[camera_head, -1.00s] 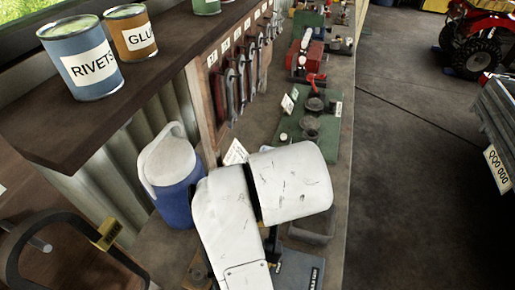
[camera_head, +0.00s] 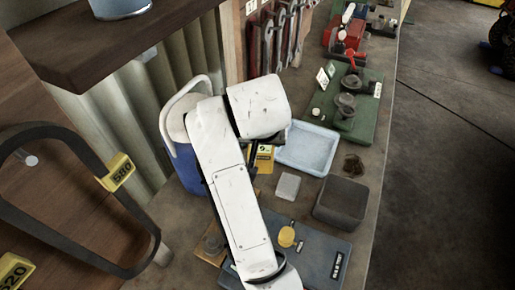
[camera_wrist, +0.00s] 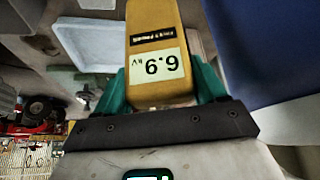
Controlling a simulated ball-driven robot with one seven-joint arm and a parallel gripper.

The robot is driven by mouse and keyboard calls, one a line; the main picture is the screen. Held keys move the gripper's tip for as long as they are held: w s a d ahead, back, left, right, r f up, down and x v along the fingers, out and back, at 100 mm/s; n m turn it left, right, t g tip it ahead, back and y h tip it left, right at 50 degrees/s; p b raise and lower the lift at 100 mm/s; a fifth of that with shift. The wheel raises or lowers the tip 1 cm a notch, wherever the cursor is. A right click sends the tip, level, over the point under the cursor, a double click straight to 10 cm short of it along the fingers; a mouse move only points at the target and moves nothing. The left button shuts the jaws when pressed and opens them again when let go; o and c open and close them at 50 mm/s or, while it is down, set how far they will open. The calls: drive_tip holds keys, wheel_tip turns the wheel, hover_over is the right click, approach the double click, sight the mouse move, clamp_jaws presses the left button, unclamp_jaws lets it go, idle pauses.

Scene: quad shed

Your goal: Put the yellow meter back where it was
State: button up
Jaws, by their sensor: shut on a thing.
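The yellow meter (camera_wrist: 157,40) is between the teal fingers of my gripper (camera_wrist: 162,85) in the wrist view. Its white label or display reads "6.9 kV", upside down in the picture. My gripper is shut on it. In the head view the yellow meter (camera_head: 264,157) shows partly past my white arm, beside the left end of a pale blue tray. My fingers are mostly hidden there by the arm. Whether the meter touches the bench cannot be told.
The pale blue tray (camera_head: 308,149) looks empty. The blue-and-white jug (camera_head: 186,166) stands close left of my arm. A shelf (camera_head: 95,50) overhangs at upper left.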

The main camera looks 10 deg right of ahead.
drive_tip(key=shift+w+a+f+p, duration=0.1)
drive_tip(key=shift+w+f+p, duration=0.15)
drive_tip(key=shift+f, duration=0.6)
drive_tip(key=shift+w+a+f+p, duration=0.1)
drive_tip(key=shift+w+f, duration=0.2)
drive_tip(key=shift+f, duration=0.6)
drive_tip(key=shift+w+a+f+p, duration=0.1)
drive_tip(key=shift+w+f+p, duration=0.15)
drive_tip(key=shift+f, duration=0.6)
drive_tip(key=shift+f, duration=0.15)
drive_tip(key=o, duration=1.3)
